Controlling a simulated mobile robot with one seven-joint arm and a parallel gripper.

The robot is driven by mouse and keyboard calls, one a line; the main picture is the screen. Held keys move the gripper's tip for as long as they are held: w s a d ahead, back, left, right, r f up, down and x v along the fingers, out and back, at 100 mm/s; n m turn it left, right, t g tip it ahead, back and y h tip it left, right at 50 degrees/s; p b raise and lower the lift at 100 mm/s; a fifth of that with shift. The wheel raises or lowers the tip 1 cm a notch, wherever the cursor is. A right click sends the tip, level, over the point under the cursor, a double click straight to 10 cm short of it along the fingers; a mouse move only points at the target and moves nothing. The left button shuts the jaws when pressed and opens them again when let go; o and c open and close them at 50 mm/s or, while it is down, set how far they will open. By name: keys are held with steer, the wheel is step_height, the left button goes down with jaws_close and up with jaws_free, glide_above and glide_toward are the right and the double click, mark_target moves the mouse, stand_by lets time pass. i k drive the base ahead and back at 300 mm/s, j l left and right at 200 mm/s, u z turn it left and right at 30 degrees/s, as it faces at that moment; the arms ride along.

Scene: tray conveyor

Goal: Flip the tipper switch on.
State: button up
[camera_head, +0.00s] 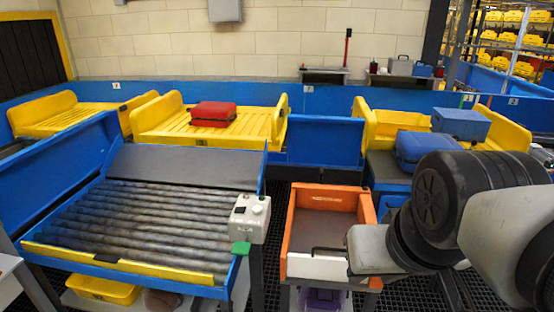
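A white control box (250,218) with dark round controls on its top is fixed at the right front corner of the roller conveyor (140,225). A green tab (240,249) sticks out just below it. I cannot tell which part is the tipper switch, or its position. My arm comes in from the right. My gripper (322,251) appears as thin dark fingers over the orange tray, to the right of the control box and apart from it. The fingers are too small to tell whether they are open.
The orange tray (297,233) stands right of the conveyor. A red case (213,114) lies on a yellow slatted tray (160,122) behind. Blue cases (425,150) sit at right, behind my arm. A yellow bin (104,290) is under the conveyor. A narrow gap separates conveyor and orange tray.

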mark_target(240, 209)
steer(key=i+j+z, duration=0.1)
steer(key=i+j, duration=0.3)
steer(key=i+j+z, duration=0.1)
steer(key=i+j, duration=0.25)
steer(key=j, duration=0.2)
